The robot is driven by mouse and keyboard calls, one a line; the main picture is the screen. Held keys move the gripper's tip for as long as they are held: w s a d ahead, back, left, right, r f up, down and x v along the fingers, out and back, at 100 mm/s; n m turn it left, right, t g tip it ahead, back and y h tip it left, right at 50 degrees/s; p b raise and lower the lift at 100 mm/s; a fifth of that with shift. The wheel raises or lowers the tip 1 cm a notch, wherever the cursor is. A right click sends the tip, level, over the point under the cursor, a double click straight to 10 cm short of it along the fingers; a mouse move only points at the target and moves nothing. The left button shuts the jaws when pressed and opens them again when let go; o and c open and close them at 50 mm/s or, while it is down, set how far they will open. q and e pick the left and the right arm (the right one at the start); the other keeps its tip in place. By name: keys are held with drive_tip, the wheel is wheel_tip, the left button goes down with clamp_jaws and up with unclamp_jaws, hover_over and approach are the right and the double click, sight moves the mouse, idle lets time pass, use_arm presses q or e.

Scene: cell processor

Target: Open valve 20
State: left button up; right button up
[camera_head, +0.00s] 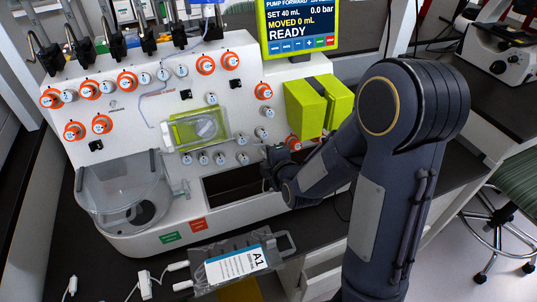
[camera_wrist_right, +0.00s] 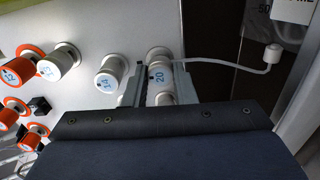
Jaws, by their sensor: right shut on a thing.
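Valve 20 (camera_wrist_right: 160,76) is a white round knob with a blue 20 on its face, in the middle of the right wrist view. My right gripper (camera_wrist_right: 163,88) has one finger on each side of the knob and is shut on it. In the head view my right gripper (camera_head: 268,165) reaches the lower right of the white machine's front panel (camera_head: 150,108), where the gripper hides most of the valve. My left gripper is not in view.
A neighbouring white knob (camera_wrist_right: 111,72) sits close left of valve 20. A thin white tube (camera_wrist_right: 235,64) runs right from it. A yellow-green block (camera_head: 305,105) and a dark recess (camera_head: 232,188) flank my right gripper. The display (camera_head: 299,28) reads READY. A bag labelled A1 (camera_head: 236,264) lies in front.

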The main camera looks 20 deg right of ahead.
drive_tip(key=shift+n, duration=0.4)
drive_tip(key=o, duration=1)
drive_tip(key=p+v, duration=0.1)
drive_tip(key=v, duration=0.7)
